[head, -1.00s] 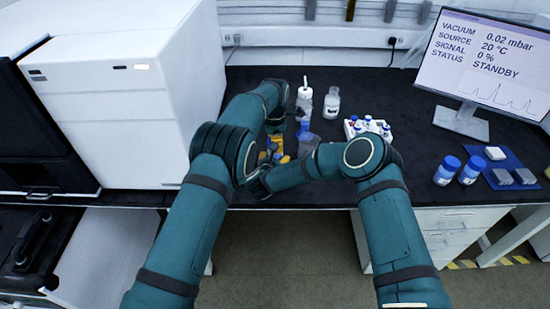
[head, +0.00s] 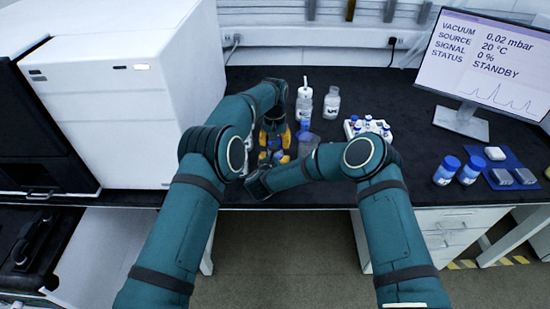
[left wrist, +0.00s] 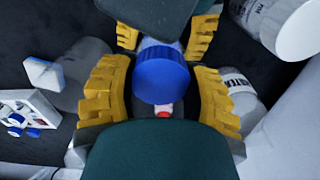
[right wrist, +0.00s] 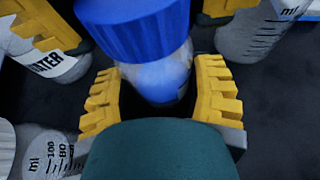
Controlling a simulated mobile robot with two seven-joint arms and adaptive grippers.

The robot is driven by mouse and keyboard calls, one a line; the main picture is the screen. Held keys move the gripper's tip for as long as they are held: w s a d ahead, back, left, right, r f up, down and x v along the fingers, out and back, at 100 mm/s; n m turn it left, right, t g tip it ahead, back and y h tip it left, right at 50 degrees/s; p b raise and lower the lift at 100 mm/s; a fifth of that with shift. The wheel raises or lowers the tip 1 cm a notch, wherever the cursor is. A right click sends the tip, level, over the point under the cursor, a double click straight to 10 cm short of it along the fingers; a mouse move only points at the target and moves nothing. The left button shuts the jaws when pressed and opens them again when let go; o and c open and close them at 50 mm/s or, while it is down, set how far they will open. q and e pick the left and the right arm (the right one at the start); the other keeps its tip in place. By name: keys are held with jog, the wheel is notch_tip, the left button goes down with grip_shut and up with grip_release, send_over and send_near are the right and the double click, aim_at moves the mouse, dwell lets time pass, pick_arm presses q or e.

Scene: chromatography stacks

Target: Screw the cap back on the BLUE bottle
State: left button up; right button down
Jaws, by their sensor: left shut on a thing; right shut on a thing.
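The bottle (right wrist: 158,82) is clear with bluish contents and has a ribbed blue cap (right wrist: 135,25) at its top. My right gripper (right wrist: 158,98) is shut on the bottle body, below the cap. My left gripper (left wrist: 163,92) is shut around the blue cap, which also shows from above in the left wrist view (left wrist: 162,76). In the head view the left gripper (head: 276,134) points down above the right gripper (head: 274,158). The bottle is mostly hidden there. I cannot tell how far the cap is threaded.
A white-capped wash bottle (head: 305,103) and a clear labelled bottle (head: 331,104) stand close behind. A clear vessel (head: 308,143) stands just right of the grippers. A white vial rack (head: 386,134), blue-capped bottles (head: 446,171) and a monitor (head: 487,65) are farther right. A white instrument (head: 125,100) fills the left.

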pick_arm(q)
jog(key=m, duration=0.5)
jog(key=shift+m, duration=0.4)
jog(key=m, duration=1)
jog(key=shift+s+m, duration=0.1)
jog(key=shift+m, duration=0.2)
jog(key=o, duration=1.3)
jog(key=shift+r, duration=0.1)
notch_tip(320, 180, up, 5)
jog(key=shift+f, duration=0.15)
pick_arm(e)
jog(key=shift+f, duration=0.2)
pick_arm(q)
jog(key=shift+f, duration=0.1)
pick_arm(e)
jog(key=shift+r, duration=0.1)
